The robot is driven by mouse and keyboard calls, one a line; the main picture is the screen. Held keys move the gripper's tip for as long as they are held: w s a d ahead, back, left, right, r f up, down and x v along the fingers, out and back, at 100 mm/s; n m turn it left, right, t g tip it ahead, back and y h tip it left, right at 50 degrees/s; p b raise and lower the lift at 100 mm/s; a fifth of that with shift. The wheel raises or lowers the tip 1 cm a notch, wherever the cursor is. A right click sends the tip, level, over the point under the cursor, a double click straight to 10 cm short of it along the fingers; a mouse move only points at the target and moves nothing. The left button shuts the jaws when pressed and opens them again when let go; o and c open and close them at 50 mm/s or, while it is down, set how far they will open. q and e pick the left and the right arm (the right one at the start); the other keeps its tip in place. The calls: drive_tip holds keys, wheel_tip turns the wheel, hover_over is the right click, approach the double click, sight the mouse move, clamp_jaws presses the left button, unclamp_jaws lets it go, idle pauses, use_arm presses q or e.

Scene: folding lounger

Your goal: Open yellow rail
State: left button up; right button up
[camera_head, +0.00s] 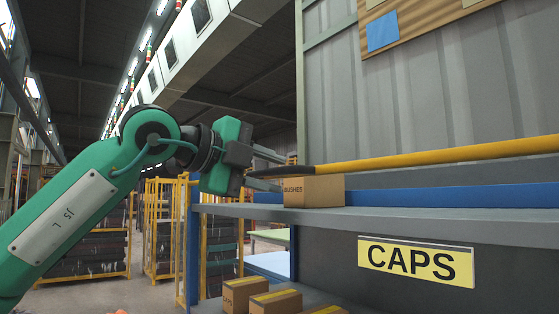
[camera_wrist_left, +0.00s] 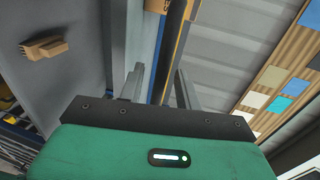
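The yellow rail (camera_head: 430,154) runs across the head view from the right edge, above the shelf, and ends at the left in a black grip. My left gripper (camera_head: 281,173) is at this black end, with one finger above it and one below. In the left wrist view, the rail's dark end (camera_wrist_left: 172,50) lies between the two spread fingers (camera_wrist_left: 160,75), nearer the right-hand one. Whether a finger touches it is hard to tell. My right gripper is not in view.
A BUSHES carton (camera_head: 315,191) stands on the grey shelf (camera_head: 400,220) just below the rail. A yellow CAPS sign (camera_head: 416,262) hangs under it. More cartons (camera_head: 275,302) sit lower down. A corrugated wall (camera_head: 440,90) rises behind; yellow cage racks (camera_head: 165,230) stand at left.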

use_arm(q)
drive_tip(key=shift+p+x, duration=0.3)
drive_tip(key=shift+x, duration=0.85)
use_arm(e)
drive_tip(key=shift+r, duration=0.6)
